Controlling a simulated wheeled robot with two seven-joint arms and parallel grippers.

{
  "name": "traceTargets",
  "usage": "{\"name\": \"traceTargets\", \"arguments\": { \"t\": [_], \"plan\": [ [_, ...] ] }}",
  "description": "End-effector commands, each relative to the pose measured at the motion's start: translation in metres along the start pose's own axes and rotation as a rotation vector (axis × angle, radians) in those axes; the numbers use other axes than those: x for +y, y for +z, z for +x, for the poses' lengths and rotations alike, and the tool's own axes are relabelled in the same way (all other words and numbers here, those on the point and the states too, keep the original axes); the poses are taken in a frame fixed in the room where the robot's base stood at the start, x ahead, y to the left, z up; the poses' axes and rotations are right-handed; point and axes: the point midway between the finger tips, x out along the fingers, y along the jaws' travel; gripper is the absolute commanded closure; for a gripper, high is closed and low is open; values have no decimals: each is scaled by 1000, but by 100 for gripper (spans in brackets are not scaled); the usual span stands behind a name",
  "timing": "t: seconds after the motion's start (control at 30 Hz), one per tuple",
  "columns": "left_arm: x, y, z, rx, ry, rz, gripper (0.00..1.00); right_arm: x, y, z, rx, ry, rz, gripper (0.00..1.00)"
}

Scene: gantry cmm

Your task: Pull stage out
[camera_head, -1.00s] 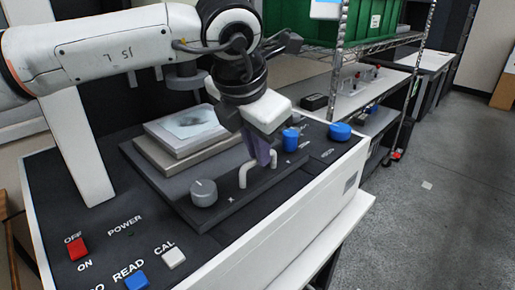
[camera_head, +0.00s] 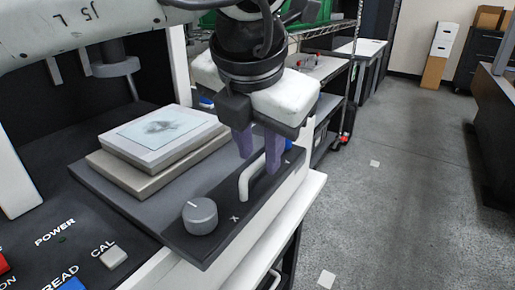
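The stage is a dark plate (camera_head: 110,180) that carries a stacked grey block with a pale, glass-like top (camera_head: 165,133). Its front part, with a grey knob (camera_head: 200,216) and a white bar handle (camera_head: 248,182), sticks out past the machine's front edge. My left gripper (camera_head: 260,163) is over the far part of the handle, its two purple fingers apart, one on each side of the bar. Whether a finger touches the bar cannot be told. My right gripper is not in view.
The machine's panel has a CAL button (camera_head: 113,258) and a blue READ button (camera_head: 72,284) at lower left. A wire shelf with a green bin (camera_head: 312,12) stands behind. The grey floor (camera_head: 400,200) to the right is open.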

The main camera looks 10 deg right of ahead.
Motion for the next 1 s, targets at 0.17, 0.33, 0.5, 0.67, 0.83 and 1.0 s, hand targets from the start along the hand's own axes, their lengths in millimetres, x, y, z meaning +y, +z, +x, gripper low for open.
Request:
{"name": "traceTargets", "arguments": {
  "t": [0.17,0.33,0.5,0.67,0.83,1.0],
  "plan": [
    [0,0,0,0,0,0,71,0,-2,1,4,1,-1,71],
    [0,0,-5,-1,0,0,71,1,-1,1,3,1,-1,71],
    [1,1,-31,-4,1,1,71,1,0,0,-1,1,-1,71],
    [0,1,-64,-4,0,0,71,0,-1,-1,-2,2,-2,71],
    [0,1,-90,-1,1,0,71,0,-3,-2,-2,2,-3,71],
    [0,0,-102,-1,0,0,71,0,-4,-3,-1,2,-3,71]
  ]
}}
